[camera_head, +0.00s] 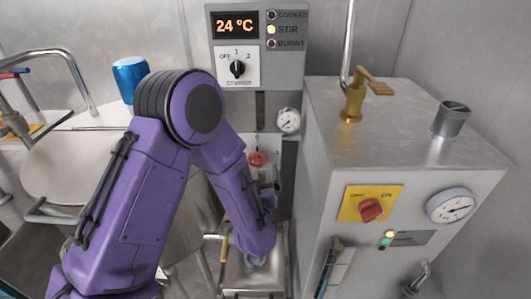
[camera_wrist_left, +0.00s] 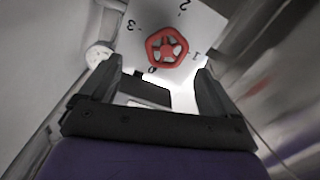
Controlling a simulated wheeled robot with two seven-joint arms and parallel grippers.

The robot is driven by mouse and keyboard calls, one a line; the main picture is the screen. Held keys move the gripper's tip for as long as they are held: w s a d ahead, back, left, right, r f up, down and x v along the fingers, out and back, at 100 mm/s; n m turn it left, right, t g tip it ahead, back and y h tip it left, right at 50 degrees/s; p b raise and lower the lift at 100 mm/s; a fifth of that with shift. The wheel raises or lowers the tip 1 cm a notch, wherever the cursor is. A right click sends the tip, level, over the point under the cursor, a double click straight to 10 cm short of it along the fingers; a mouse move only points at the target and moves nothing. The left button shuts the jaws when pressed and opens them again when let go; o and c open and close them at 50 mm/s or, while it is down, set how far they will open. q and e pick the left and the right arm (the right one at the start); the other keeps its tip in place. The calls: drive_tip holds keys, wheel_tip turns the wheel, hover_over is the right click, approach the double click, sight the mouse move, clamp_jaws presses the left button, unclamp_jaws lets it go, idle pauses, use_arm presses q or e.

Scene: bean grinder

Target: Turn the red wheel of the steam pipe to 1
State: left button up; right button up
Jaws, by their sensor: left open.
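The red wheel (camera_head: 258,159) sits on a pale plate at the back, below the control box. It also shows in the left wrist view (camera_wrist_left: 167,47), with the marks 0, 1, 2 and 3 around it on the plate. I cannot tell which mark the wheel points to. My left gripper (camera_wrist_left: 160,75) is open and empty, with the wheel ahead, roughly between and beyond its fingertips and apart from them. In the head view my purple left arm partly hides the gripper (camera_head: 267,188). My right gripper is not in view.
A control box (camera_head: 256,50) reading 24 °C hangs above the wheel, with a gauge (camera_head: 288,120) beside it. A grey machine (camera_head: 410,135) with a red knob (camera_head: 371,210) stands close on the right. A round metal lid (camera_head: 75,165) and blue cup (camera_head: 130,78) lie left.

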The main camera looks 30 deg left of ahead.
sight(257, 159)
use_arm(q)
drive_tip(key=a, duration=0.1)
drive_tip(key=w+a+r+p, duration=0.1)
drive_tip(key=shift+w+a+r, duration=0.1)
drive_tip(key=shift+w+a, duration=0.15)
drive_tip(key=shift+a, duration=0.05)
drive_tip(key=w, duration=0.1)
drive_tip(key=w+a+f, duration=0.1)
drive_tip(key=w, duration=0.1)
drive_tip(key=w+a+p, duration=0.1)
drive_tip(key=w, duration=0.1)
drive_tip(key=shift+a+f, duration=0.15)
drive_tip(key=shift+a, duration=0.1)
drive_tip(key=shift+s+r, duration=0.2)
drive_tip(key=shift+s, duration=0.05)
drive_tip(key=shift+c, duration=0.6)
drive_tip(key=shift+d, duration=0.1)
drive_tip(key=c, duration=0.8)
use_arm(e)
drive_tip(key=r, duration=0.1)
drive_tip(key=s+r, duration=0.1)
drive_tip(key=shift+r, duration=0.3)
